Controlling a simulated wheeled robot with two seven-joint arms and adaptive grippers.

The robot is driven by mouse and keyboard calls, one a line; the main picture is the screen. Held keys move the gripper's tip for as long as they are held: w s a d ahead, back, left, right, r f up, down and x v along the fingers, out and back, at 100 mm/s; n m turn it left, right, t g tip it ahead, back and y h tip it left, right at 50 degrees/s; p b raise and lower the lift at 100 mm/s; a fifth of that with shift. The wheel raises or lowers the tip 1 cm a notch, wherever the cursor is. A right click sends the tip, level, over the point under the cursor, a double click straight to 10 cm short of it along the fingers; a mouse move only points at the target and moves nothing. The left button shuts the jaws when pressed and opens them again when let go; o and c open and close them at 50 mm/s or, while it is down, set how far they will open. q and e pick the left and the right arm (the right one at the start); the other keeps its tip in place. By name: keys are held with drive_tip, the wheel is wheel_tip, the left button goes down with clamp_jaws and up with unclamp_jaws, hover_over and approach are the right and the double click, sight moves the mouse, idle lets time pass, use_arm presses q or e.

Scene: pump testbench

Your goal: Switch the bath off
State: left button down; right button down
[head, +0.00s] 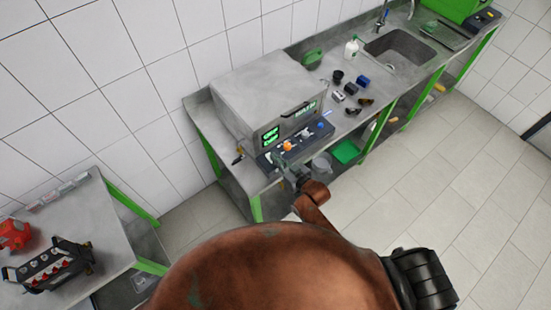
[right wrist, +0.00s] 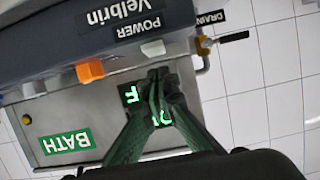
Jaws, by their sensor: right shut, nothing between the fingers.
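The bath (head: 262,88) is a grey metal box on the bench, with a dark sloping control panel (head: 318,134) and lit green displays on its front. An orange control (head: 287,146) sits on the panel; it also shows in the right wrist view (right wrist: 90,71). There, a white round control (right wrist: 153,48) lies beside the POWER label (right wrist: 138,27), and a green BATH label (right wrist: 67,141) is visible. My right gripper (head: 283,164) is at the panel's front left. Its closed, empty fingertips (right wrist: 157,76) are just short of the white control and partly cover a lit display. Contact cannot be told.
Small dark and blue parts (head: 351,88), a white bottle (head: 351,48) and a sink (head: 400,48) are along the bench. A second table (head: 100,235) stands at left. Floor in front is clear.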

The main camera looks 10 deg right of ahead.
drive_tip(key=r+p, duration=0.1)
drive_tip(key=r, duration=0.1)
drive_tip(key=r+p, duration=0.1)
drive_tip(key=p, duration=0.1)
drive_tip(key=shift+s+d+r, duration=0.1)
drive_tip(key=shift+s+r, duration=0.1)
drive_tip(key=shift+r, duration=0.15)
drive_tip(key=s+d+b, duration=0.2)
drive_tip(key=s+d, duration=0.2)
drive_tip(key=s, duration=0.5)
drive_tip(key=shift+s+r, duration=0.15)
drive_tip(key=shift+r, duration=0.3)
